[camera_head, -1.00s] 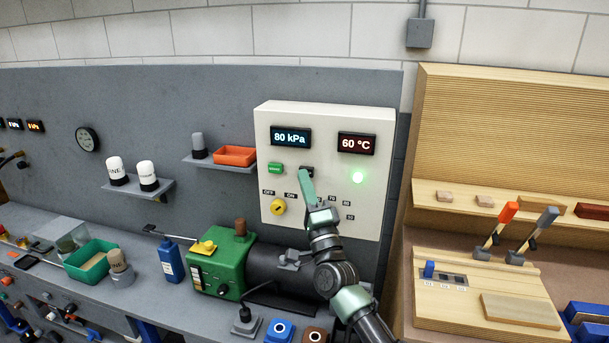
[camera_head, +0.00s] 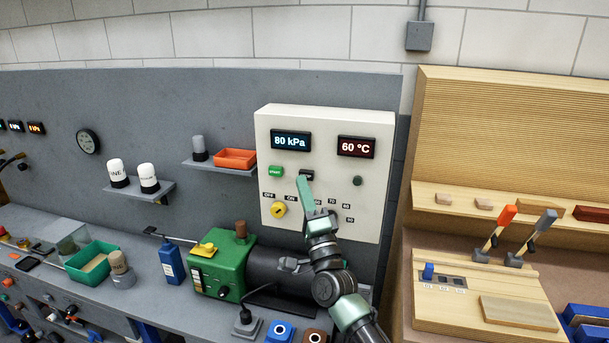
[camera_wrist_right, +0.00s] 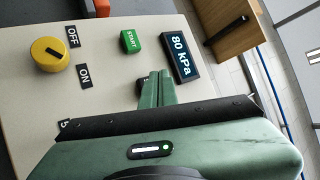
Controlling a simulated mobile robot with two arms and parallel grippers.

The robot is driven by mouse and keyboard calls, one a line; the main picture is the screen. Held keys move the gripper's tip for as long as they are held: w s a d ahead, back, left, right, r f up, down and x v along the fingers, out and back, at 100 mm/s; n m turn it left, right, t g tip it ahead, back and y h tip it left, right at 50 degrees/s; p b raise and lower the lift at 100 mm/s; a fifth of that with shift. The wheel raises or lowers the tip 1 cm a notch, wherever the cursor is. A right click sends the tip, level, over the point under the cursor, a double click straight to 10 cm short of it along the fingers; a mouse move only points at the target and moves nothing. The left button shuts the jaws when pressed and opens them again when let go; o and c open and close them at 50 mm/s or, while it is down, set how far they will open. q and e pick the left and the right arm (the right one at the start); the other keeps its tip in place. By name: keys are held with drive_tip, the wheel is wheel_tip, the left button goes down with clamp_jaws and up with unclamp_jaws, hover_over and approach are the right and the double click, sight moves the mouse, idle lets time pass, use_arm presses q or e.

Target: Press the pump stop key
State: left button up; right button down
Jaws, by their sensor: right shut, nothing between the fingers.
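The white control panel (camera_head: 380,130) hangs on the wall above the bench. The dark stop key (camera_head: 306,173) is right of the green START key (camera_head: 276,171), which also shows in the wrist view (camera_wrist_right: 131,41). My right gripper (camera_head: 301,180) is shut and empty, its fingertips just below and in front of the stop key. In the wrist view the fingers (camera_wrist_right: 157,78) hide most of the dark key. I cannot tell whether they touch it. The round lamp (camera_head: 357,181) is dark. My left gripper is not in view.
The displays read 80 kPa (camera_head: 291,141) and 60 °C (camera_head: 356,147). A yellow OFF/ON knob (camera_head: 278,209) sits lower left of my fingers. The green pump (camera_head: 222,268) stands on the bench below. An orange tray (camera_head: 236,158) sits on a shelf left of the panel.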

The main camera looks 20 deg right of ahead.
drive_tip(key=s+a+p, duration=0.3)
drive_tip(key=s, duration=0.2)
drive_tip(key=shift+a, duration=0.2)
idle(0.3)
idle(0.6)
